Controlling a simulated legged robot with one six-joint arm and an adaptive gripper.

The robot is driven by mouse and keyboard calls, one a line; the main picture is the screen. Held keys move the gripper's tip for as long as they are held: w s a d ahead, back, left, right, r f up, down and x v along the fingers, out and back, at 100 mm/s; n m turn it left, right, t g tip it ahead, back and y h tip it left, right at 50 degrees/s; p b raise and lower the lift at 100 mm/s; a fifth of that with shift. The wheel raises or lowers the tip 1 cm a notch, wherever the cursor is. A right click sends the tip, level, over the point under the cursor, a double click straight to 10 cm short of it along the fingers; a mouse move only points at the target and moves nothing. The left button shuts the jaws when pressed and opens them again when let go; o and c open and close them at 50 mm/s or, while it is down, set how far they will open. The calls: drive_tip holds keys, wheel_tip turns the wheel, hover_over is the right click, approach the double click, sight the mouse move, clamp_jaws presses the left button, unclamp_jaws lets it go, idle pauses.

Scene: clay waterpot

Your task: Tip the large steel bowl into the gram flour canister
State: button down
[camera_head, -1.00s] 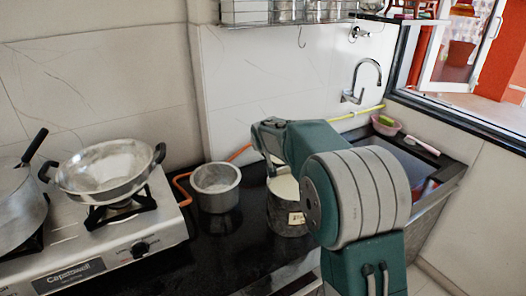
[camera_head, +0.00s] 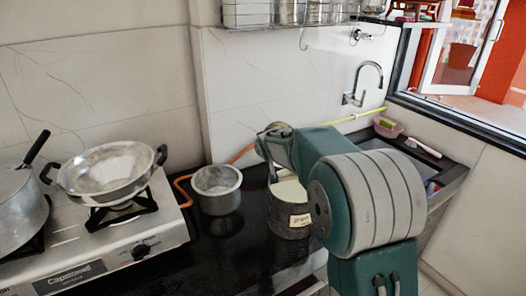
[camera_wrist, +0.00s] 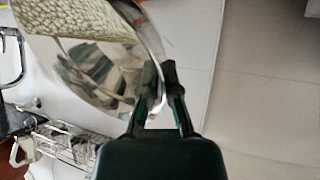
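The steel bowl (camera_wrist: 105,75) fills the upper left of the wrist view, its shiny inside facing the camera. A pale yellow, grainy area (camera_wrist: 75,22) shows at its top; I cannot tell contents from reflection. My gripper (camera_wrist: 160,72) has its two fingers on either side of the bowl's rim and is shut on it. A steel canister (camera_head: 288,222) with a small pale label stands on the black counter in the head view, its top open with pale stuff inside.
An empty-looking steel pot (camera_head: 217,198) stands just left of the canister. A two-handled pan (camera_head: 108,170) and a lidded pot (camera_head: 20,215) sit on the stove (camera_head: 125,255). A sink with a tap (camera_head: 365,85) is at right. A rack (camera_head: 290,12) hangs above.

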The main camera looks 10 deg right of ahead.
idle(0.7)
drive_tip(key=shift+s+r+t, duration=0.25)
drive_tip(key=shift+s+t, duration=0.05)
drive_tip(key=shift+t, duration=0.2)
drive_tip(key=shift+d+r, duration=0.1)
drive_tip(key=shift+r, duration=0.1)
drive_tip(key=shift+s+d, duration=0.1)
drive_tip(key=shift+s+d+r+m+t+y, duration=0.3)
drive_tip(key=shift+t+y, duration=0.1)
drive_tip(key=shift+t, duration=0.4)
idle(0.4)
drive_tip(key=shift+s+d+r+t, duration=0.25)
drive_tip(key=shift+s+t, duration=0.15)
drive_tip(key=shift+t, duration=0.1)
idle(0.4)
